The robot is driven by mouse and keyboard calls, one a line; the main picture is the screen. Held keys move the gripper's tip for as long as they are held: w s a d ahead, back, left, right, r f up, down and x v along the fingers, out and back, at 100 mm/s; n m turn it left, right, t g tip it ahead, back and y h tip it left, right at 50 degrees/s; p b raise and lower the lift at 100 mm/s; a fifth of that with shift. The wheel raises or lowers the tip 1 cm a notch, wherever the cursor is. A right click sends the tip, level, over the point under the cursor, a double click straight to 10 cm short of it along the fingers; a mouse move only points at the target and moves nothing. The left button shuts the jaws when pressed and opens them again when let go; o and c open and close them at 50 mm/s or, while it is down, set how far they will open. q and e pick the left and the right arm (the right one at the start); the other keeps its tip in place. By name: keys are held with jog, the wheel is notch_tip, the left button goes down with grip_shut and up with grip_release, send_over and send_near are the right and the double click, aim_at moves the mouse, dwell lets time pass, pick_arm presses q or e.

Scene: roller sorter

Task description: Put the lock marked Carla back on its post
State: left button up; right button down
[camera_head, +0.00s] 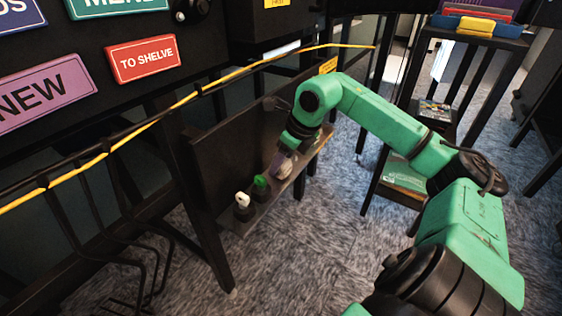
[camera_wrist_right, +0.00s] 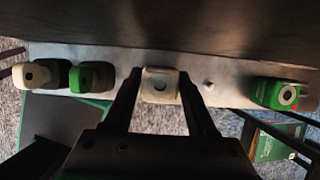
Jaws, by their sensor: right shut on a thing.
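My right gripper (camera_head: 287,150) reaches down over a narrow grey shelf (camera_head: 262,212). In the right wrist view its two fingers (camera_wrist_right: 160,88) are shut on a pale lock (camera_wrist_right: 160,82), which also shows below the gripper in the head view (camera_head: 282,166). I cannot tell if this lock touches the shelf or sits around a post. A small pale post (camera_wrist_right: 208,87) stands bare just right of the fingers in the wrist view. No name on any lock is readable. My left gripper is not in view.
In the wrist view a white lock (camera_wrist_right: 35,74) and a green lock (camera_wrist_right: 88,77) stand to the left. A dark panel (camera_head: 225,150) rises behind the shelf. A yellow cable (camera_head: 240,72) runs above.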

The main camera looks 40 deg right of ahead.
dwell(0.3)
jog(key=shift+f+b, duration=0.3)
dwell(0.3)
jog(key=shift+c, duration=0.6)
grip_release()
